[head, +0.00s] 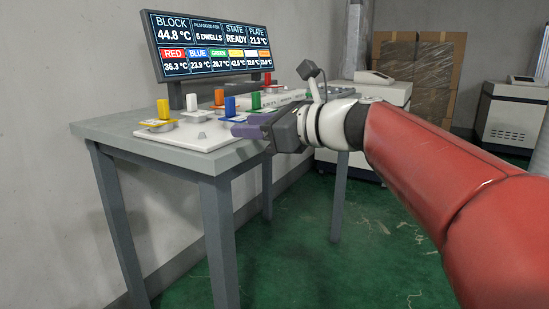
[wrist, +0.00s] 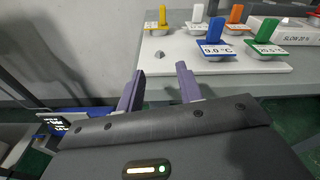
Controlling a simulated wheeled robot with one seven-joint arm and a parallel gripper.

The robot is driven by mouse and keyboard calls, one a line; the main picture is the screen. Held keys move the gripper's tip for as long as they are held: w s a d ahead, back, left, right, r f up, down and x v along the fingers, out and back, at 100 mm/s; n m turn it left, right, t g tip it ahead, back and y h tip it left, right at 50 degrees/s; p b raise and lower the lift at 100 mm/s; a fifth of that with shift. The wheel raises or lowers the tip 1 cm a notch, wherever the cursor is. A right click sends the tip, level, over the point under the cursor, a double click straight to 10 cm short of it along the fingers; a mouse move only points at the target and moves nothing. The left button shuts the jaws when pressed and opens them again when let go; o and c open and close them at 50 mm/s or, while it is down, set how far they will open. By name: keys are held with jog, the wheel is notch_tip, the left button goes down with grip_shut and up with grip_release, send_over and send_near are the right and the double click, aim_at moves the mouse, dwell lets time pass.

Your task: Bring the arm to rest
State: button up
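My red and white arm (head: 440,165) reaches in from the right in the head view. My gripper (head: 238,127) is at the front right edge of the grey table (head: 190,168), near the white board (head: 200,139). In the wrist view my gripper (wrist: 160,69) has its two purple fingers apart, with nothing seen between them. The blue-handled piece (wrist: 214,38) and green-handled piece (wrist: 267,38) stand on the board beyond the fingers, apart from them.
Yellow (head: 163,109), white (head: 192,102) and orange (head: 219,97) handled pieces also stand on the board. A display (head: 208,45) stands behind them. Grey cabinets (head: 513,113) and cardboard-coloured boxes (head: 410,65) are at the back. Green floor (head: 330,270) is open in front.

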jog(key=s+d+f+n+g+h, duration=0.1)
jog(key=s+d+f+n+h, duration=0.3)
jog(key=f, duration=0.5)
jog(key=s+d+f+n+g+h+p, duration=0.1)
jog(key=s+d+f+n+h, duration=0.4)
jog(key=s+d+f+n, duration=0.3)
jog(key=s+d+f+n+g+h+p, duration=0.1)
jog(key=s+d+f+n+h, duration=0.4)
jog(key=s+f+n, duration=0.5)
jog(key=shift+s+d+f, duration=0.35)
jog(key=shift+d+f, duration=0.2)
jog(key=shift+d, duration=0.5)
jog(key=shift+d, duration=0.1)
